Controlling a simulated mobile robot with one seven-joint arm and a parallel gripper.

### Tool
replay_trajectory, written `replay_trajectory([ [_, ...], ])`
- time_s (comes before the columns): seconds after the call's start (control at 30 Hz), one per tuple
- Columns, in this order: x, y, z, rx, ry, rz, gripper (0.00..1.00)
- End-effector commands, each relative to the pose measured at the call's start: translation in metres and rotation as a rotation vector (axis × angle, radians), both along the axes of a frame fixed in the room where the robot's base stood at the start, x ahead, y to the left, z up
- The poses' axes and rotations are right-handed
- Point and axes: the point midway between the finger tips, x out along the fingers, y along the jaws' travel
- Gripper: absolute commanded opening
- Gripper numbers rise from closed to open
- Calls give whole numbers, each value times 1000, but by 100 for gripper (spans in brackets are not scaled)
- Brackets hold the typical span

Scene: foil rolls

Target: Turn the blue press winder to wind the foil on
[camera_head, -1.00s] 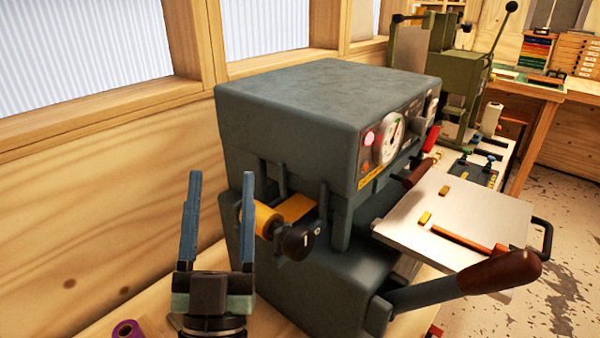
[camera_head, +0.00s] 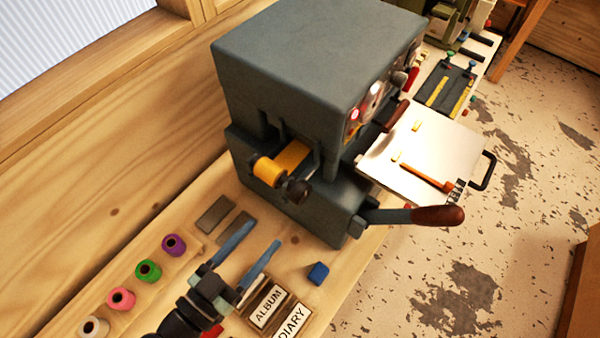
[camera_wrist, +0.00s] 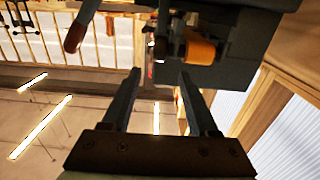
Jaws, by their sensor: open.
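The blue-grey press (camera_head: 310,60) stands on the wooden bench. On its near side a gold foil roll (camera_head: 267,171) sits in a recess, with a gold strip running from it into the press. A black winder knob (camera_head: 298,190) sticks out at the roll's right end. My gripper (camera_head: 263,235) is open and empty, below and left of the knob in the head view, apart from it. In the wrist view the press with the gold roll (camera_wrist: 200,48) is beyond the open fingers (camera_wrist: 160,74), up and to the right. The knob is unclear there.
The press lever (camera_head: 438,215) and the pale plate (camera_head: 420,150) jut out at right. A blue cube (camera_head: 318,273) and the ALBUM block (camera_head: 267,305) lie near my gripper. Several coloured rolls, including a purple one (camera_head: 173,245), line the bench at left.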

Motion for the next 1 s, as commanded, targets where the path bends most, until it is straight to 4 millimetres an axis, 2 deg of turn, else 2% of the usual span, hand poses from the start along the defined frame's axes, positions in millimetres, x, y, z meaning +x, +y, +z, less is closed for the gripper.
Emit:
replay_trajectory([
  [0.17,20,-15,4,-4,-4,-3,60],
  [0.4,62,-45,5,-5,-5,-3,60],
  [0.6,89,-65,3,-3,-5,-2,60],
  [0.8,102,-74,1,0,-5,0,60],
  [1.0,104,-75,0,1,-4,0,60],
])
